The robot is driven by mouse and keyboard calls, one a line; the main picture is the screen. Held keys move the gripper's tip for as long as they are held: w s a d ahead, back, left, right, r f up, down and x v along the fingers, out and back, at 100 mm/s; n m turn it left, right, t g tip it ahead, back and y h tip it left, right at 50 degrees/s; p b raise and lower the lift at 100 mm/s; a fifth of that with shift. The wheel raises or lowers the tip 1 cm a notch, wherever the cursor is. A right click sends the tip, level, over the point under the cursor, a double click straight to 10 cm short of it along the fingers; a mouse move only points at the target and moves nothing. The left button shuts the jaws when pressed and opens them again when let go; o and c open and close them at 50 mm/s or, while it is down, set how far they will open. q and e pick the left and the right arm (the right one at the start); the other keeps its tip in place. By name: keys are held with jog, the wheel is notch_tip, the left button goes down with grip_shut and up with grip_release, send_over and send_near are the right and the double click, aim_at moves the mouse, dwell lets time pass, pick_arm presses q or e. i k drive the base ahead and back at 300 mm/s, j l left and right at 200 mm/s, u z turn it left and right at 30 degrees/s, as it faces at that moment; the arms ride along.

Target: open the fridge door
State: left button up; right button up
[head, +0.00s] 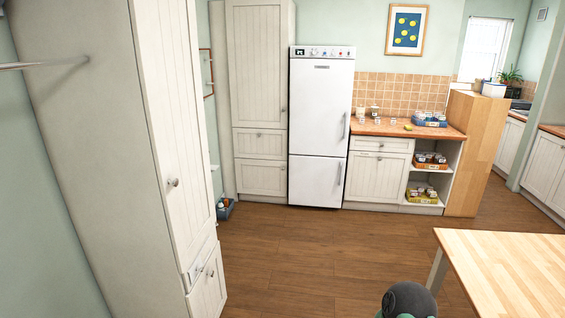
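A tall white fridge (320,110) stands against the far wall, some distance away across the room. It has a large upper door and a smaller lower door, and both look shut. The upper door has a vertical handle (345,126) on its right side, and the lower door has one (340,174) on its right side too. A control strip with knobs runs along the top. Neither of my grippers shows in the head view. A dark rounded part at the bottom edge looks like part of my own body.
A tall cream cupboard (165,130) stands close on the left. A wooden table (510,262) is at the lower right. The brown wood floor (310,250) between them is clear up to the fridge. A counter (385,127) with jars adjoins the fridge on its right.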

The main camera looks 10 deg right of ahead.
aim_at(320, 90)
jog(key=i+l+z, duration=0.15)
jog(key=i+z, duration=0.25)
jog(key=i, duration=0.55)
jog(key=i+j+z, duration=0.15)
jog(key=i+z, duration=0.3)
jog(key=i, duration=0.55)
jog(key=i+u, duration=0.1)
jog(key=i, duration=0.55)
jog(key=i+l+u, duration=0.15)
jog(key=i, duration=0.5)
jog(key=i+l+u, duration=0.1)
jog(key=i, duration=0.55)
jog(key=i+j+u, duration=0.1)
jog(key=i+u, duration=0.25)
jog(key=i, duration=1.15)
